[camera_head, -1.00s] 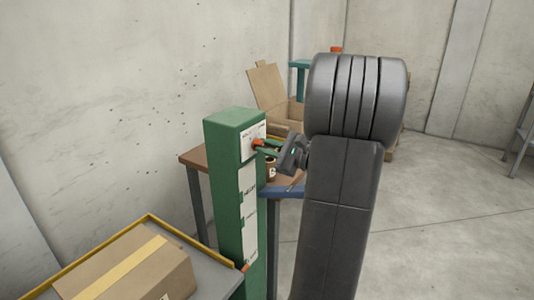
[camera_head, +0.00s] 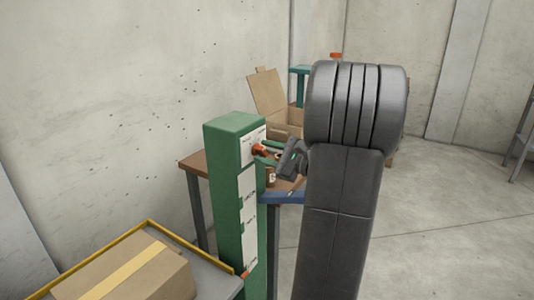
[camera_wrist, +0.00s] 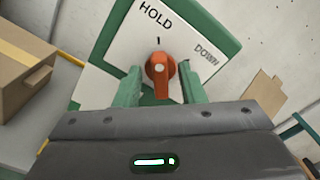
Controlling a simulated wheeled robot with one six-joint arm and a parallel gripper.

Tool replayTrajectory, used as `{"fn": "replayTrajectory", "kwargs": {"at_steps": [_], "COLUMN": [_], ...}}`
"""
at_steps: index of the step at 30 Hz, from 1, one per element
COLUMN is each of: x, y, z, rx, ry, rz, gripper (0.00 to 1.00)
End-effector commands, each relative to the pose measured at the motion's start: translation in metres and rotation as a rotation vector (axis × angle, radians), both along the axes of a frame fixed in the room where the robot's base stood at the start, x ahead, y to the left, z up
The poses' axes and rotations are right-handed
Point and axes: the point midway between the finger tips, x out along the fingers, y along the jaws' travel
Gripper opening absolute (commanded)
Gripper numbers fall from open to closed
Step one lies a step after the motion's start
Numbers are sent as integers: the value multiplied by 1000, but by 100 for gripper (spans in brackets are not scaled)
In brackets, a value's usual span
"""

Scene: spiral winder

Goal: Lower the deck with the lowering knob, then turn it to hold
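The orange lowering knob (camera_wrist: 160,75) sits on a white plate (camera_wrist: 175,35) marked HOLD and DOWN, with a small tick above the knob. It also shows in the head view (camera_head: 259,150) near the top of the green column (camera_head: 232,200). My gripper (camera_wrist: 160,90) has its green fingers on either side of the knob, with visible gaps, so it looks open around it. In the head view my gripper (camera_head: 272,153) reaches the knob from the right. The deck (camera_head: 215,283), grey with a yellow rim, is at lower left, beside the column.
A taped carton (camera_head: 130,275) rests on the deck. A brown-topped bench (camera_head: 195,162) stands behind the column, with an open cardboard box (camera_head: 268,95) near its back. Bare floor (camera_head: 430,230) lies to the right. My arm hides part of the bench.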

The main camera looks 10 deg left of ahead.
Motion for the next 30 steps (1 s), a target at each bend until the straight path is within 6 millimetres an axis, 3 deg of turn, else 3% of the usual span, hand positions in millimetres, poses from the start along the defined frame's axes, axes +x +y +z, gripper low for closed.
{"fn": "replayTrajectory", "kwargs": {"at_steps": [5,18,24,30], "x": [-5,-37,-44,-47], "y": [-18,-103,-124,-129], "z": [0,0,0,0], "rx": [-1,0,0,-1], "ry": [-1,0,0,0], "rz": [-3,-4,-3,1], "gripper": [36,36,36,36]}}
